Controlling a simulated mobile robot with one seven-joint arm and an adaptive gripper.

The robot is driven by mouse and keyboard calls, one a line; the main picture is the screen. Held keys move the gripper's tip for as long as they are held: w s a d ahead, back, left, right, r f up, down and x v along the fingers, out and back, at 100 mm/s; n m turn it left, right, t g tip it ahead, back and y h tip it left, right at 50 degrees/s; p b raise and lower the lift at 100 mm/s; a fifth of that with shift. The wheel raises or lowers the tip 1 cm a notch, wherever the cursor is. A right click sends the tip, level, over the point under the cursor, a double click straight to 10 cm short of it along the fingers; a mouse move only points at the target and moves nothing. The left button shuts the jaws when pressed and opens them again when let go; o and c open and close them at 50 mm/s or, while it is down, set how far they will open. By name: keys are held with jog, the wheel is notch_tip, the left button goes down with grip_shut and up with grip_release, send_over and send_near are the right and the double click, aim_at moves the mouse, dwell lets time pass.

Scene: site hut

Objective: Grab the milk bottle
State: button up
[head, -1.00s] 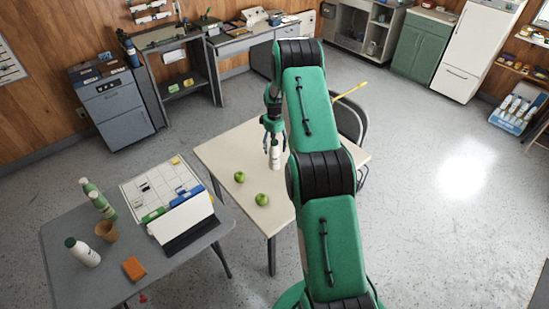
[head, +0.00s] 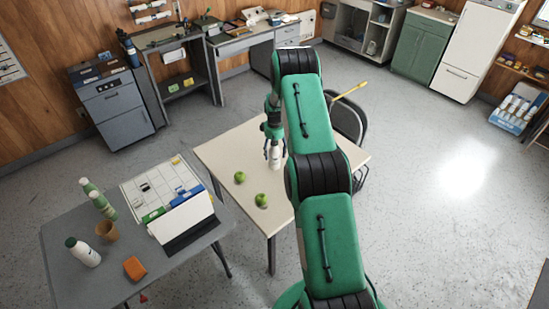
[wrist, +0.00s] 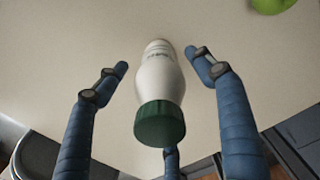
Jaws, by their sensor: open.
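A white milk bottle with a dark green cap (wrist: 160,95) stands on the cream table (head: 222,152). In the head view the bottle (head: 275,160) shows just below my gripper, its top hidden by the fingers. My gripper (head: 272,146) is open over the bottle. In the wrist view its blue fingers (wrist: 160,72) are spread around the bottle, one to the left, one to the right and one below in the picture. Gaps show between the left and right fingers and the bottle. Another white bottle with a dark green cap (head: 83,252) stands on the grey table (head: 75,287).
Two green apples (head: 240,177) (head: 261,200) sit on the cream table left of the bottle. A dark chair (head: 347,120) stands behind its right side. The grey table also holds a green bottle (head: 98,200), a brown cup (head: 107,231) and an orange block (head: 134,268).

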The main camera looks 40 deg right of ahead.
jog(key=c, duration=1.5)
jog(key=shift+r, duration=0.2)
jog(key=shift+c, duration=0.2)
jog(key=shift+w+r, duration=0.1)
jog(key=shift+r, duration=0.7)
jog(key=s+a+r, duration=0.1)
jog(key=s+a, duration=0.3)
jog(key=s, duration=0.3)
jog(key=s+a+r, duration=0.2)
jog(key=s+a, duration=0.2)
jog(key=s, duration=0.3)
jog(key=shift+b, duration=0.4)
